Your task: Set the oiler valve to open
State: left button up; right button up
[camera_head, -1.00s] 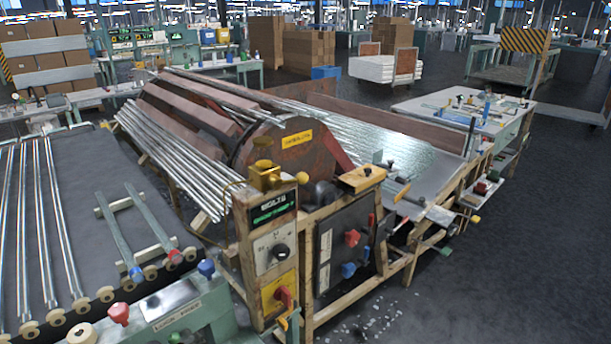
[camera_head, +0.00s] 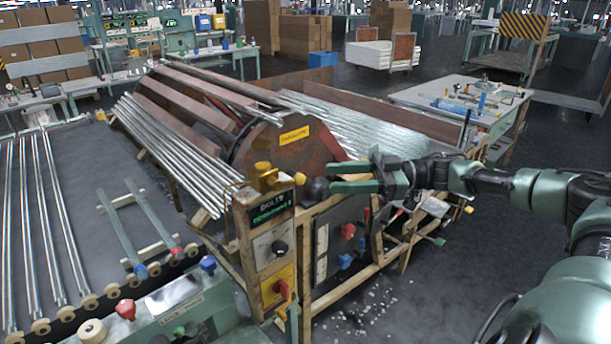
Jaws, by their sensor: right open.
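A brass-yellow fitting (camera_head: 264,178), which looks like the oiler, sits on top of the control post with the green-lit display. A yellow knob (camera_head: 300,178) sticks out on its right side; whether the valve is open or closed cannot be told. My right gripper (camera_head: 334,178) comes in from the right with its two green fingers apart, one above the other, pointing left at the knob. Its fingertips look a short way right of the knob, and nothing is between them. My left gripper is not in view.
The control post (camera_head: 268,240) carries a black dial (camera_head: 279,247) and a red handle (camera_head: 282,290). A dark panel with red and blue knobs (camera_head: 347,231) stands below my right gripper.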

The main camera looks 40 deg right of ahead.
aim_at(287, 182)
jog(key=p+x, duration=0.2)
jog(key=x, duration=0.5)
jog(key=shift+w+a, duration=0.2)
jog(key=shift+w, duration=0.05)
grip_shut()
jog(key=shift+r, duration=0.1)
